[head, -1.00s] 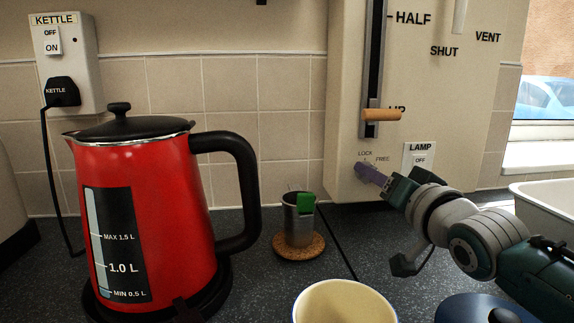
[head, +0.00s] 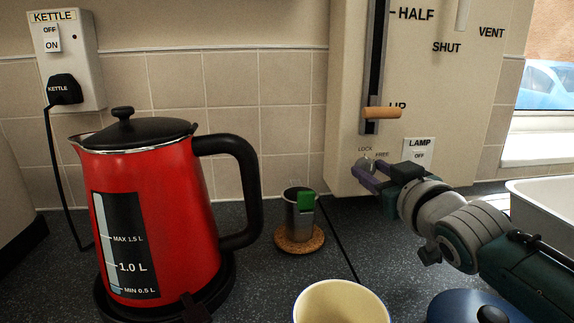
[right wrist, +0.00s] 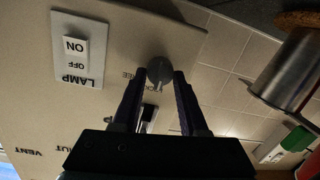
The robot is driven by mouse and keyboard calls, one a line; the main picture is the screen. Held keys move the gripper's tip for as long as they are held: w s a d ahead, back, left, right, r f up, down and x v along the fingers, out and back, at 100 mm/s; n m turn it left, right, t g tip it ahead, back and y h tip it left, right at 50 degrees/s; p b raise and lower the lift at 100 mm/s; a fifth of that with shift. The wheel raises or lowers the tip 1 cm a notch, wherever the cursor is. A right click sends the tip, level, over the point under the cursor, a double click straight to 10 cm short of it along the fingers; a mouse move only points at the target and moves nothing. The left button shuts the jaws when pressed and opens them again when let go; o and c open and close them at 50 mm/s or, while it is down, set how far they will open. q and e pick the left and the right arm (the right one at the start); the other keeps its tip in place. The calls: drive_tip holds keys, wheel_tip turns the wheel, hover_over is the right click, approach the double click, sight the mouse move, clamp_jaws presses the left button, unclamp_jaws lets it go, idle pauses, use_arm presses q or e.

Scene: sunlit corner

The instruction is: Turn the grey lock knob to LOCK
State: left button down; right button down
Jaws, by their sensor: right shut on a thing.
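The grey lock knob (head: 367,161) is on the lower face of the cream panel, just below the small LOCK and FREE labels. My right gripper (head: 361,174) has its two purple fingers at the knob. In the right wrist view the round knob (right wrist: 159,70) shows between the tips of my right gripper (right wrist: 160,78), one finger on each side. I cannot tell which label the knob points at. My left gripper is not in view.
A LAMP switch (head: 419,155) sits right of the knob, and a wooden slider handle (head: 381,113) above it. Below are a metal cup (head: 292,222) with a green tag on a cork coaster and a cream bowl (head: 341,303). A red kettle (head: 180,235) stands left.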

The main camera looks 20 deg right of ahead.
idle(0.3)
drive_tip(key=shift+c, duration=2.2)
unclamp_jaws()
drive_tip(key=p+v, duration=0.1)
drive_tip(key=v, duration=0.6)
drive_tip(key=shift+s+p, duration=0.3)
drive_tip(key=shift+p, duration=0.05)
